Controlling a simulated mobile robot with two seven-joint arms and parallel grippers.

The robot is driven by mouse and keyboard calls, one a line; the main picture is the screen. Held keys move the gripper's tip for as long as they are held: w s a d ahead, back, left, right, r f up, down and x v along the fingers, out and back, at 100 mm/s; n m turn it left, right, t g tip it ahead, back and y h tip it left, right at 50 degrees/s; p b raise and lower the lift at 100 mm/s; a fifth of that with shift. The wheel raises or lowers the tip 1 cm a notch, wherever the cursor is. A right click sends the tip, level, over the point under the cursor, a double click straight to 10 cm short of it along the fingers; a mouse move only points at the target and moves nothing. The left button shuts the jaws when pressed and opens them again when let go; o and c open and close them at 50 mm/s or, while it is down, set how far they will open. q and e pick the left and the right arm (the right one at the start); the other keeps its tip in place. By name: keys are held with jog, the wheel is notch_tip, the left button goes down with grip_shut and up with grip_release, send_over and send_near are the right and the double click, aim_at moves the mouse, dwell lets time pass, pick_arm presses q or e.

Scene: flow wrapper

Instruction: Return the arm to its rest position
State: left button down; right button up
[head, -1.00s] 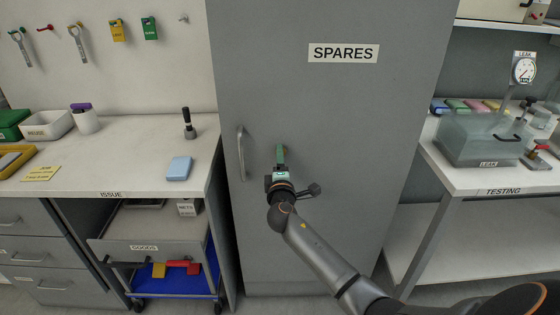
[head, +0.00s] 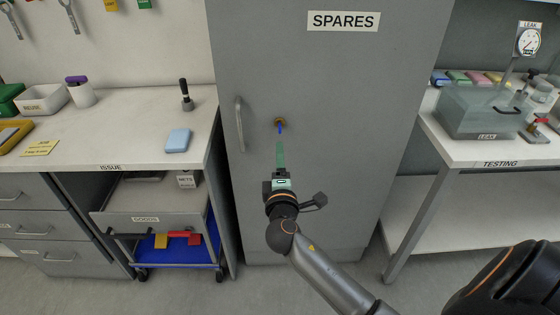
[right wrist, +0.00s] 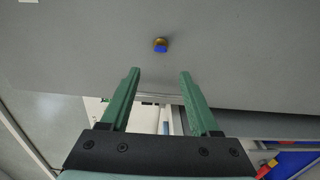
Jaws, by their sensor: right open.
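My right gripper (head: 281,158) is in front of the grey SPARES cabinet (head: 330,75), a little below a brass lock with a blue key (head: 280,125) in the door. In the right wrist view its two green fingers (right wrist: 158,88) are apart with nothing between them. The blue key in its brass lock (right wrist: 160,45) shows beyond the fingertips there, apart from them. The cabinet door is shut. My left gripper is not in view.
The ISSUE bench (head: 130,145) stands at left, with a goods trolley (head: 145,218) under it. The TESTING bench (head: 500,152) with a clear leak tank (head: 480,115) stands at right. The floor before the cabinet is clear apart from my arm.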

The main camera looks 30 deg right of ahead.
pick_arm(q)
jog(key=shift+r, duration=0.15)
pick_arm(e)
jog(key=shift+s+a+f, duration=0.1)
jog(key=shift+s, duration=0.05)
jog(key=s+a+f+m+g+y+p, duration=0.25)
jog(key=s+a+f+y+p, duration=0.3)
jog(key=s+f, duration=0.35)
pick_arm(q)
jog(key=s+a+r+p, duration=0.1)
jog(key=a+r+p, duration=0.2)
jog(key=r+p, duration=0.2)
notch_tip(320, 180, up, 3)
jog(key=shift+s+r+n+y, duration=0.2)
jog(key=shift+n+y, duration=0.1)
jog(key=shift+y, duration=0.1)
pick_arm(e)
jog(key=s+a+f+m+g+y, duration=0.1)
jog(key=s+a+f+m+y, duration=0.1)
jog(key=s, duration=0.5)
jog(key=s+a+f+m+g+y, duration=0.2)
jog(key=s+a+f+m+y, duration=0.1)
jog(key=s+a, duration=0.4)
jog(key=shift+s+a+f+m+y, duration=0.3)
jog(key=shift+s+m+y, duration=0.4)
jog(key=shift+m, duration=0.45)
jog(key=shift+w, duration=0.15)
